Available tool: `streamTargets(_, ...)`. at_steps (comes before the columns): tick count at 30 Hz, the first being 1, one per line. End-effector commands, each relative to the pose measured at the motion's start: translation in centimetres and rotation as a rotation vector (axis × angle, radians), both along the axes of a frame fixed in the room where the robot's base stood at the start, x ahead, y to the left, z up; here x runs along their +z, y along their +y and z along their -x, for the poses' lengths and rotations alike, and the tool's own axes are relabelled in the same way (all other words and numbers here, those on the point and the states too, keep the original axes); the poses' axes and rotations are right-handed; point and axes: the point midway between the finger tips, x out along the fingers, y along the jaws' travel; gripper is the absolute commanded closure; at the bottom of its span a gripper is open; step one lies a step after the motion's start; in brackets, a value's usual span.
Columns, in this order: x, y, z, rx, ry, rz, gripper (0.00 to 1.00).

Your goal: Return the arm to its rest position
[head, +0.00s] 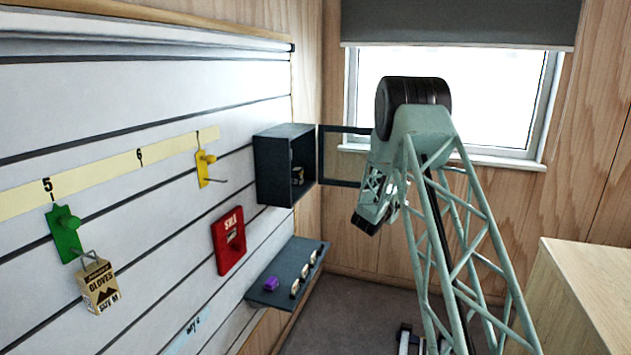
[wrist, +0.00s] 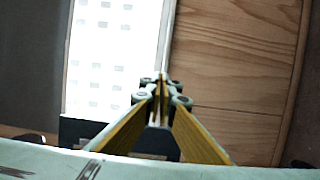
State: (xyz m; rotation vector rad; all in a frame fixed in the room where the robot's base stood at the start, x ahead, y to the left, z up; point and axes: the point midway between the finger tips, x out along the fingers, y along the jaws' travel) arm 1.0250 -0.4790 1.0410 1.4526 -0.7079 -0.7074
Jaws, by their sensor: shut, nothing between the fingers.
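My gripper (wrist: 160,82) shows in the wrist view with its two yellow-sided fingers meeting at the tips. It is shut and empty. Beyond the tips are a bright white panel and a wood-grained surface, and nothing touches the fingers. In the head view my lattice arm rises at the right of centre, bends at a dark joint in front of the window and folds back down. The fingertips cannot be made out there.
A dark wall cabinet (head: 270,165) with an open framed door (head: 346,183) stands close left of my arm. Below is a shelf (head: 268,296) with small items. A wooden cabinet (head: 585,290) stands right.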

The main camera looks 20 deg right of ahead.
Motion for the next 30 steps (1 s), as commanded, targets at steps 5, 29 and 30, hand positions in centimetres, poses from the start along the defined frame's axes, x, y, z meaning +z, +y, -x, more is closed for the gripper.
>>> streamTargets(5, 0.3, 0.0, 0.2, -0.005, 0.000, -0.001, 1.00)
streamTargets(29, 10.7, 0.6, 11.2, -0.228, 0.020, -0.103, 1.00)
streamTargets(30, 11.3, 0.7, 12.0, -0.241, 0.021, -0.111, 1.00)
